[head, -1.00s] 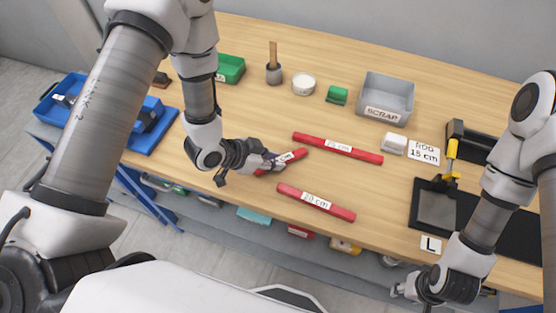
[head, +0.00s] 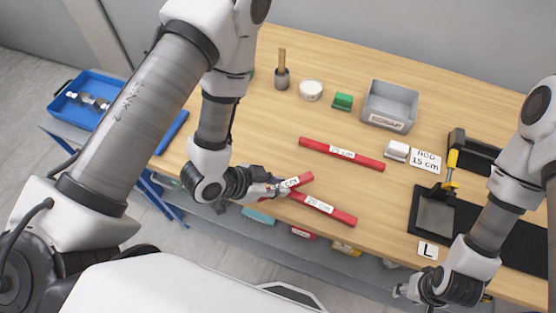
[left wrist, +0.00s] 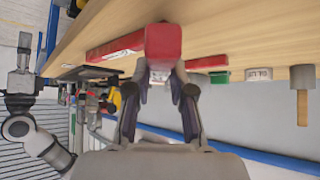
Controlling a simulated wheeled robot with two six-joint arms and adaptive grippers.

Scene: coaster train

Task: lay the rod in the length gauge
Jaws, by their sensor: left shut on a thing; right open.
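My left gripper (head: 274,188) is shut on a short red rod (head: 301,180) with a white label; only "cm" is readable. The held rod's red end (left wrist: 163,45) faces the camera in the left wrist view. In the head view it overlaps the left end of the red 20 cm rod (head: 335,213); I cannot tell whether they touch. Another long red rod (head: 320,147) lies further back. A card (head: 425,160) reads "ROD 15 cm". The black fixture (head: 415,222), apparently the length gauge, is at the right, partly hidden by my right arm. My right gripper (head: 404,292) is open at the front edge.
A grey scrap bin (head: 391,122), a white block (head: 396,151), a green block (head: 343,101), a white round tub (head: 311,90) and a wooden-handled tool (head: 282,75) stand at the back. A yellow-handled clamp (head: 451,165) rises by the fixture. An "L" card (head: 428,250) lies in front.

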